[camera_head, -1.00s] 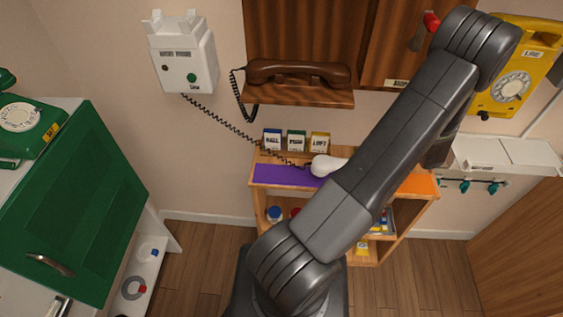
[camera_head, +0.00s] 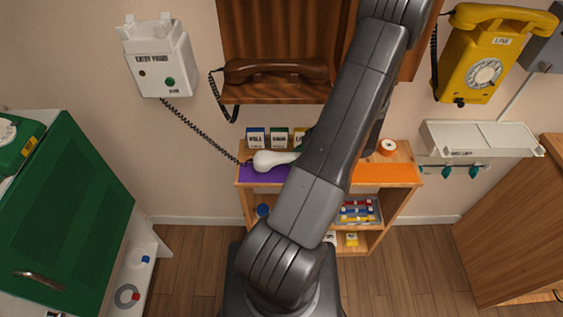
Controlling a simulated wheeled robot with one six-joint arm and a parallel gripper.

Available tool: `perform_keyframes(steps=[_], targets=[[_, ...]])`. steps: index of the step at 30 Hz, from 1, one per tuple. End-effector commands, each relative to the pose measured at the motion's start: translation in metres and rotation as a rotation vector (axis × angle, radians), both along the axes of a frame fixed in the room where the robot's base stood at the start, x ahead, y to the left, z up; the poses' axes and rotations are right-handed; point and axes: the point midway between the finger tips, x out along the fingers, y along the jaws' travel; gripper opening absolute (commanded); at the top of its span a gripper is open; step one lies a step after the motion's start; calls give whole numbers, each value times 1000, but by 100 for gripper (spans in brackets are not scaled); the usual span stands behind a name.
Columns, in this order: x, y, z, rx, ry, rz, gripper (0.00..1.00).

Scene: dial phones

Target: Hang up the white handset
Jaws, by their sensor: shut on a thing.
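The white wall phone (camera_head: 150,62) hangs at the upper left, its top cradle with two prongs empty. The white handset (camera_head: 273,160) shows only its rounded left end, over the purple part of the shelf top; the rest is behind my arm. A dark coiled cord runs from the white phone down to it. My gripper is almost wholly hidden behind my own arm, around the handset's hidden part. The handset has moved along with the arm, so the gripper is shut on it. I cannot tell how far it is above the shelf.
A brown handset (camera_head: 276,71) lies on a wooden wall phone in the upper middle. A yellow phone (camera_head: 477,62) hangs at the right above a white rack (camera_head: 480,139). Label boxes (camera_head: 257,138) line the shelf's back. A green cabinet door (camera_head: 65,205) stands at the left.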

Motion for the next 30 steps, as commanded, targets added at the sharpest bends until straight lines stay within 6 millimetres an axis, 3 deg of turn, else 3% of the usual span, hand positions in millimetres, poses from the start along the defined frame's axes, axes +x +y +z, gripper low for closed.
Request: perform_keyframes(steps=[3,9,13,16,30], targets=[[-1,20,0,0,1,3,0],[0,33,0,0,-1,1,0],[-1,52,0,-1,1,4,0],[-1,48,-21,1,4,-1,0],[0,47,-31,-1,-1,-1,0]])
